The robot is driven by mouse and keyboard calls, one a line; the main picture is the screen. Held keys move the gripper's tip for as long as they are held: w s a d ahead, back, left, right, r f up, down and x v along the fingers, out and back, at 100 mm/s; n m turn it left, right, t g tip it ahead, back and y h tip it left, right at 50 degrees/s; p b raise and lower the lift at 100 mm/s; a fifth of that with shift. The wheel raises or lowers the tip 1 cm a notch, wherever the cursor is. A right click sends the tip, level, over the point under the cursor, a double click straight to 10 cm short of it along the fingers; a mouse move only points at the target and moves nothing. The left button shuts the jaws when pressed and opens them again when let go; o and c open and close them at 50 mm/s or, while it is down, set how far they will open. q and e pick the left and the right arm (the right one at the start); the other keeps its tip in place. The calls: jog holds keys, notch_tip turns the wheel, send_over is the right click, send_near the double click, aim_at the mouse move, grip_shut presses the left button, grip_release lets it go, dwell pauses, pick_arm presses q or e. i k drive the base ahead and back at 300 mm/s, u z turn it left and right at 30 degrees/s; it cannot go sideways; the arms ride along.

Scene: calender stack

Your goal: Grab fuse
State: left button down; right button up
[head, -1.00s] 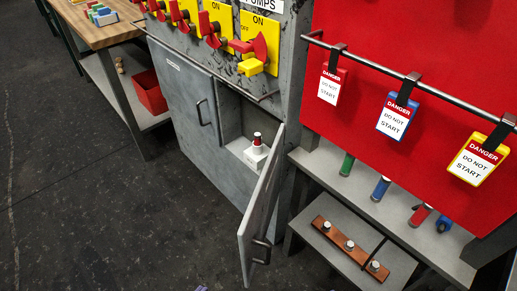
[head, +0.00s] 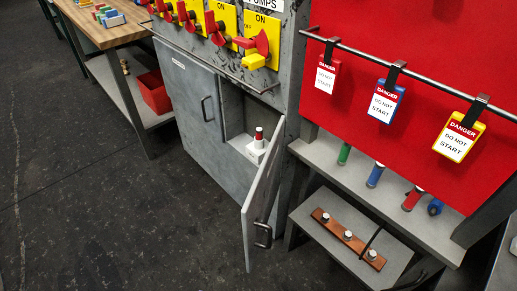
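A red-and-white cylinder (head: 259,135), which looks like a fuse, stands upright in a white holder (head: 254,152) inside the grey cabinet (head: 190,110). The cabinet's right door (head: 262,205) stands open toward me, with a dark handle (head: 263,236). On the grey shelf at the right are more coloured cylinders: a green one (head: 344,153), a blue one (head: 375,174), a red one (head: 413,199) and another blue one (head: 435,207). I cannot tell whether these are fuses too. Neither of my grippers is in view.
Red and yellow switches (head: 261,45) line the cabinet's upper front. Danger tags (head: 386,101) hang from a rail before a red panel (head: 430,45). A brown strip with pegs (head: 347,238) lies on the lower shelf. A wooden table (head: 105,30) and red bin (head: 154,91) stand left. The floor ahead is clear.

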aim_at(260, 130)
jog(key=k, duration=0.3)
jog(key=u, duration=1.6)
jog(key=i, duration=3)
jog(key=z, duration=3.1)
jog(key=i, duration=0.5)
jog(key=z, duration=0.05)
